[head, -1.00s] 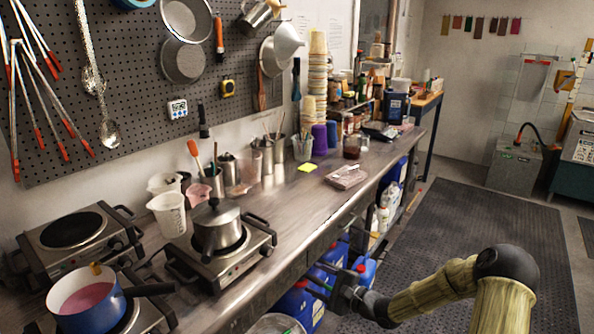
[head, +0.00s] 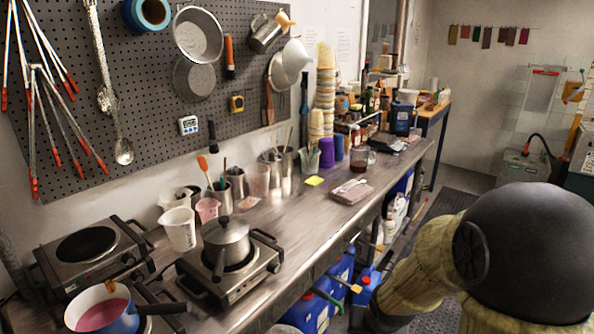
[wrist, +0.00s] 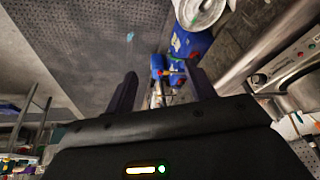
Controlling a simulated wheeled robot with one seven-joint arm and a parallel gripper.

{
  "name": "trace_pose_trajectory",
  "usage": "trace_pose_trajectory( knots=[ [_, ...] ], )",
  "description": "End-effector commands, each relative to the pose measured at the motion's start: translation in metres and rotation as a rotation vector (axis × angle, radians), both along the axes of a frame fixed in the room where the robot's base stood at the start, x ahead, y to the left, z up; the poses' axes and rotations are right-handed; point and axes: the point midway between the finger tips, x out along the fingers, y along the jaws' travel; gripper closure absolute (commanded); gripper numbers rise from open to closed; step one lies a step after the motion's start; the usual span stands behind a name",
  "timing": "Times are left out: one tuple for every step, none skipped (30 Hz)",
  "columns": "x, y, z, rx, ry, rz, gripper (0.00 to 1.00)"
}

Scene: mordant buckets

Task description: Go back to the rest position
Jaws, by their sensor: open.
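My gripper (wrist: 160,90) is open in the wrist view, its two dark fingers apart with nothing held between them. Beyond the fingers are blue jugs under the counter and the dark floor mat. In the head view my arm is at the lower right, bent, with a large dark joint close to the camera. The gripper itself cannot be made out clearly there; it is hidden behind or beyond my arm.
A steel counter (head: 300,215) carries a blue pot (head: 108,310) of pink liquid, a lidded pot (head: 226,243) on a hotplate, and white jugs. Blue jugs (head: 305,312) stand below. A pegboard (head: 90,140) hangs behind. The mat (wrist: 100,40) is open floor.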

Motion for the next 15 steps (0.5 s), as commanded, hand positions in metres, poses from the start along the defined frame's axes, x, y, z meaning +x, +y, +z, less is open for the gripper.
trace_pose_trajectory(
  knots=[
    [-0.017,0.000,0.015,-0.027,0.024,0.035,0.45],
    [-0.028,0.001,0.020,-0.040,0.043,0.059,0.45],
    [-0.041,0.001,0.026,-0.053,0.069,0.087,0.45],
    [-0.051,0.002,0.029,-0.058,0.086,0.109,0.45],
    [-0.059,0.002,0.033,-0.062,0.101,0.128,0.45],
    [-0.069,0.004,0.036,-0.063,0.118,0.153,0.45],
    [-0.075,0.005,0.038,-0.063,0.130,0.166,0.45],
    [-0.079,0.005,0.039,-0.063,0.138,0.179,0.45],
    [-0.084,0.005,0.041,-0.061,0.146,0.190,0.45],
    [-0.086,0.006,0.041,-0.061,0.150,0.197,0.45],
    [-0.087,0.006,0.041,-0.060,0.154,0.201,0.45],
    [-0.088,0.006,0.040,-0.060,0.156,0.203,0.45],
    [-0.088,0.006,0.040,-0.060,0.157,0.204,0.45],
    [-0.088,0.006,0.040,-0.060,0.156,0.204,0.45],
    [-0.088,0.006,0.040,-0.060,0.156,0.203,0.45]
  ],
)
